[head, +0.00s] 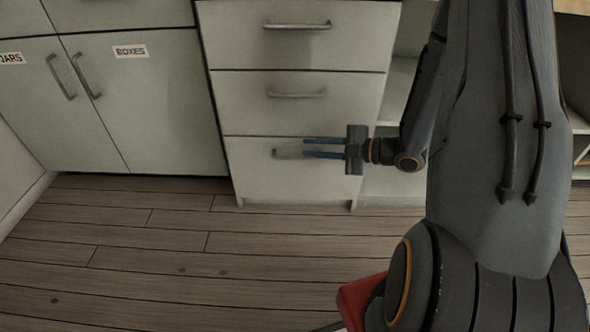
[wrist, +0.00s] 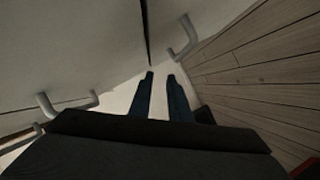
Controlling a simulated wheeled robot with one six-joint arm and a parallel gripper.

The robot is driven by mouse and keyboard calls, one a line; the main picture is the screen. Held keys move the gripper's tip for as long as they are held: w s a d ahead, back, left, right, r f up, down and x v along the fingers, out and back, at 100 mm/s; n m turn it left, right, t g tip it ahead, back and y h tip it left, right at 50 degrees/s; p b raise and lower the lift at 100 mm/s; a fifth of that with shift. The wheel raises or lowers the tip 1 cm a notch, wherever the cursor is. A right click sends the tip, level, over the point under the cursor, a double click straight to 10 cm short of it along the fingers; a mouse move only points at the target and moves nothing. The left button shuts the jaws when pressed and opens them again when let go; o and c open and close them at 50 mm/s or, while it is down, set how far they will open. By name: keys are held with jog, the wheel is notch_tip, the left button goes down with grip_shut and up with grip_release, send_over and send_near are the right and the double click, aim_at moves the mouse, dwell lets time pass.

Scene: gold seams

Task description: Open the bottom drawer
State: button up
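The bottom drawer (head: 265,180) is the lowest of a pale stack of drawers and looks shut. Its grey bar handle (head: 286,154) lies horizontally, and its right part is overlapped by my fingers in the head view. My gripper (head: 304,148) points left, with its two blue fingers apart, one above the other, at about the handle's height. In the wrist view my gripper (wrist: 159,74) shows a clear gap with no object held. I cannot tell whether the fingers touch the handle. A handle (wrist: 187,36) shows beyond the fingertips; which one it is is unclear.
The middle drawer handle (head: 297,95) and top drawer handle (head: 297,26) are above. A cupboard (head: 150,105) labelled BOXES stands shut to the left. Open shelving (head: 397,90) is to the right. The wooden floor (head: 150,260) in front is clear.

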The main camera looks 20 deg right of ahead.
aim_at(296, 158)
notch_tip(296, 158, down, 5)
jog(key=b, duration=0.2)
jog(key=shift+n+y, duration=0.4)
jog(key=b+x, duration=0.1)
jog(key=x, duration=0.1)
jog(key=b+x, duration=0.1)
jog(key=x, duration=0.1)
jog(key=b+x, duration=0.1)
jog(key=x, duration=0.2)
jog(key=shift+w+d+f+b, duration=0.2)
jog(key=shift+w+b, duration=0.1)
jog(key=shift+w, duration=0.05)
grip_shut()
